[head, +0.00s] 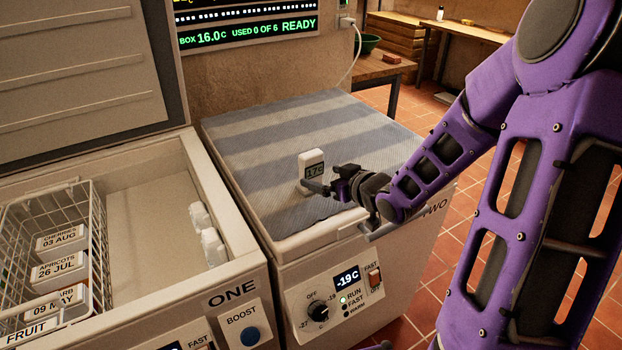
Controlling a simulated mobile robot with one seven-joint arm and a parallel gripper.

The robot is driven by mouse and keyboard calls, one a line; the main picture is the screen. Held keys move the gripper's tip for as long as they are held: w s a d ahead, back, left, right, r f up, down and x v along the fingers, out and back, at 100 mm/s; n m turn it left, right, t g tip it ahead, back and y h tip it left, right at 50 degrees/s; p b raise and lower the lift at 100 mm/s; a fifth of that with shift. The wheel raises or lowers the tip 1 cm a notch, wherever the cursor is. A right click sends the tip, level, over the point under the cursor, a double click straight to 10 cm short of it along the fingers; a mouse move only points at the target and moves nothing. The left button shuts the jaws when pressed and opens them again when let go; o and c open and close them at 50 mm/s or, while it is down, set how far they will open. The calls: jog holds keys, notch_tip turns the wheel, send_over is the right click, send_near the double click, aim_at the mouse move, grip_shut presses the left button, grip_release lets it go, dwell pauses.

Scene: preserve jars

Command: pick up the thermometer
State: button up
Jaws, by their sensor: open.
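The gripper is open. One finger overlaps the lower part of the thermometer in the picture, and I cannot tell whether it touches. The thermometer's base is partly hidden by the finger.
Freezer ONE (235,285) stands open at the left, with a wire basket (75,205) of labelled boxes inside. A handle (385,232) and control panel (340,290) are on freezer TWO's front. The cloth around the thermometer is clear. A display reading READY (250,33) hangs behind.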

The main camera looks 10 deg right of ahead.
aim_at(312, 173)
jog(key=b+x, duration=0.1)
jog(key=x, duration=0.4)
jog(key=shift+w+a+f, duration=0.1)
jog(key=shift+w, duration=0.05)
jog(key=shift+d+f+b+x, duration=0.1)
jog(key=shift+b+x, duration=0.1)
jog(key=shift+x, duration=0.7)
jog(key=shift+d+f+b+x, duration=0.1)
jog(key=shift+b+x, duration=0.15)
jog(key=shift+x, duration=0.65)
jog(key=shift+d+f+b+x, duration=0.1)
jog(key=shift+d+b+x, duration=0.1)
jog(key=shift+x, duration=0.7)
jog(key=shift+c, duration=0.2)
jog(key=shift+r, duration=0.1)
jog(key=c, duration=1.3)
